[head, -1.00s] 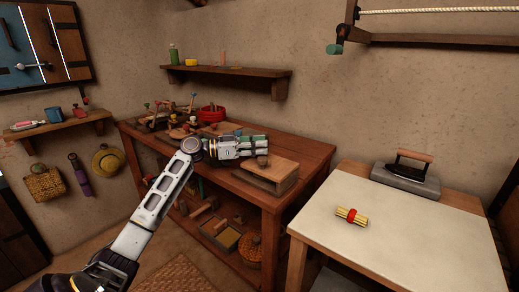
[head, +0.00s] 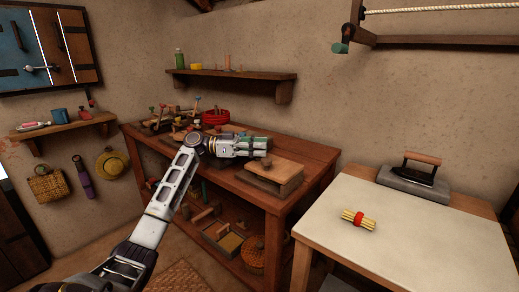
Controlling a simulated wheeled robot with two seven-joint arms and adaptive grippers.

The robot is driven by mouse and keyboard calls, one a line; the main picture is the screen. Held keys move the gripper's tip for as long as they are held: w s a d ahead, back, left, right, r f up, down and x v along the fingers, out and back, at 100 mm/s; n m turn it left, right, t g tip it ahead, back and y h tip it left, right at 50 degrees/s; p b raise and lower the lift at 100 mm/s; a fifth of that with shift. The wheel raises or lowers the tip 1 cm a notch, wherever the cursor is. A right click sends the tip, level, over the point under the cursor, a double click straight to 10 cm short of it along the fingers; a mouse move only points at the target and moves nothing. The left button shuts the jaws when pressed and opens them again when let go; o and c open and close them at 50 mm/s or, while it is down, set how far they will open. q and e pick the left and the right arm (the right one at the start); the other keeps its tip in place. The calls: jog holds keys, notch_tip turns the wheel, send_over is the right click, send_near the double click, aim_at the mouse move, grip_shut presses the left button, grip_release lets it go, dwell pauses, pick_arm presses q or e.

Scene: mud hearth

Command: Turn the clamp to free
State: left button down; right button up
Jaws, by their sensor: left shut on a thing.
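A low wooden block device (head: 285,180) sits at the near right part of the workbench, with a small dark round knob (head: 266,161) at its top edge. It looks like the clamp, but I cannot be sure. My left gripper (head: 264,145) reaches over the bench from the left, its greenish fingertips just above and behind the knob. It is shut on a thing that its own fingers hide. How the clamp is turned cannot be made out. My right gripper is not in view.
A pale-topped table (head: 430,240) at the right carries a yellow bundle (head: 359,218) and a flat iron (head: 418,175). A wall shelf (head: 235,73) hangs behind.

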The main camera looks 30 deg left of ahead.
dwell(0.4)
pick_arm(q)
jog(key=c, duration=1.1)
grip_release()
jog(key=shift+r, duration=0.1)
jog(key=shift+r, duration=4.9)
jog(key=shift+c, duration=0.3)
